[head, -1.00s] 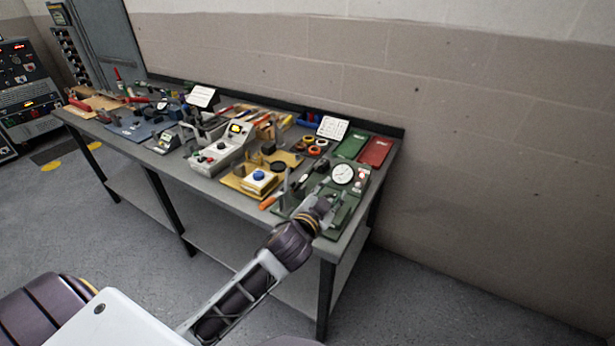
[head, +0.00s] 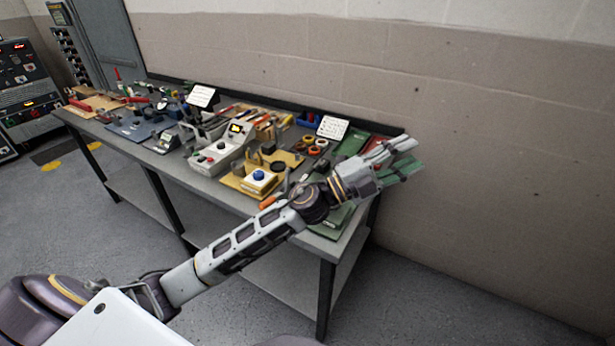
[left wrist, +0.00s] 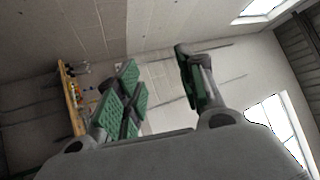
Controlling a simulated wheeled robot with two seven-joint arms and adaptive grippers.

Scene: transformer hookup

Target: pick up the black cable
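I cannot make out a black cable for certain in either view. Small dark items, one of them a dark round piece (head: 278,166), lie on the workbench (head: 215,183), too small to identify. My left gripper (head: 403,158) is raised over the bench's right end, near the wall, with its arm reaching across the front of the bench. In the left wrist view, its green-padded fingers (left wrist: 157,65) are spread apart with nothing between them. The arm and gripper hide part of the green fixture and trays at that end. My right gripper is not in view.
The bench holds a grey control box (head: 222,150), a yellow fixture with a blue button (head: 258,177), tape rolls (head: 314,149), white sign cards (head: 332,127) and several tools. A wall closes off the back. The floor in front is clear.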

